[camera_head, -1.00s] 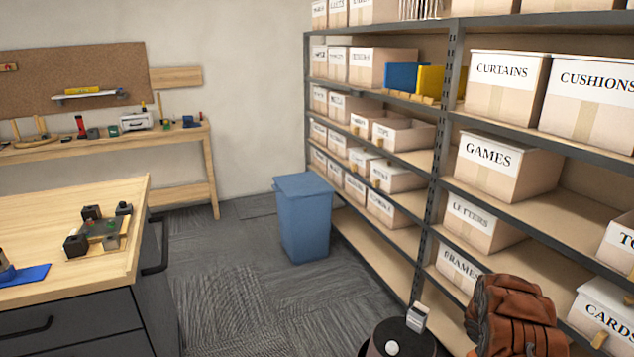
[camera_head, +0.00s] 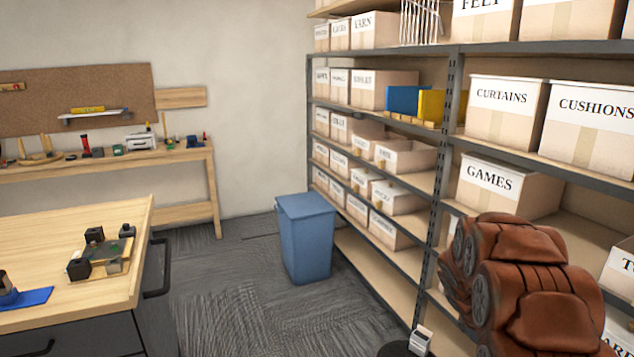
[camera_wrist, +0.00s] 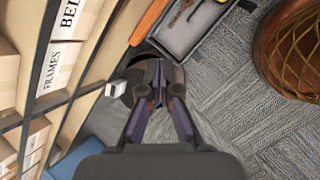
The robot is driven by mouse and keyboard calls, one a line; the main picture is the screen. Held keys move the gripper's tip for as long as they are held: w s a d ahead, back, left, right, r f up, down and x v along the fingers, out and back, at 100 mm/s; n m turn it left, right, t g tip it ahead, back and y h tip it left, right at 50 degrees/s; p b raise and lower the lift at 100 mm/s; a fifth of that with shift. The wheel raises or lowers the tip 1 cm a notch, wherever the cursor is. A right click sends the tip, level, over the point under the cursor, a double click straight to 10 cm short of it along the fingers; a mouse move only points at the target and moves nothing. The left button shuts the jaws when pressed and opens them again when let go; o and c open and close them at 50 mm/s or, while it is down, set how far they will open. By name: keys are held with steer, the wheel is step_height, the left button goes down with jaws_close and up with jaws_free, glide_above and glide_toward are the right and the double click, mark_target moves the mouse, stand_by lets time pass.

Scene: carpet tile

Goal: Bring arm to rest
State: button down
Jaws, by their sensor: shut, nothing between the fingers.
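My gripper (camera_wrist: 158,88) shows in the wrist view with its two dark purplish fingers together and nothing between them. It points over the grey carpet, with shelving on the left. In the head view my brown arm rises at the lower right in front of the shelves and covers some of the boxes. The gripper itself is not visible in the head view.
The shelf rack (camera_head: 447,120) with labelled boxes fills the right side. A blue bin (camera_head: 305,240) stands beside it. A workbench (camera_head: 75,240) is at left. Carpet between is clear.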

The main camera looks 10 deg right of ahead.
steer(key=s+a+r+m+y+p, duration=0.1)
steer(key=s+a+r+m, duration=0.2)
steer(key=s+a+r, duration=0.4)
steer(key=s+a+r+m+y+p, duration=0.1)
steer(key=s+a+r+m+y, duration=0.15)
steer(key=s+a+r, duration=0.45)
steer(key=s+a+r+m+g+y, duration=0.1)
steer(key=s+a+m, duration=0.4)
steer(key=s+a, duration=1.1)
steer(key=shift+s+r+g+y+p, duration=0.15)
steer(key=shift+s+g+y+p, duration=0.4)
steer(key=shift+s, duration=0.6)
steer(key=shift+a, duration=0.15)
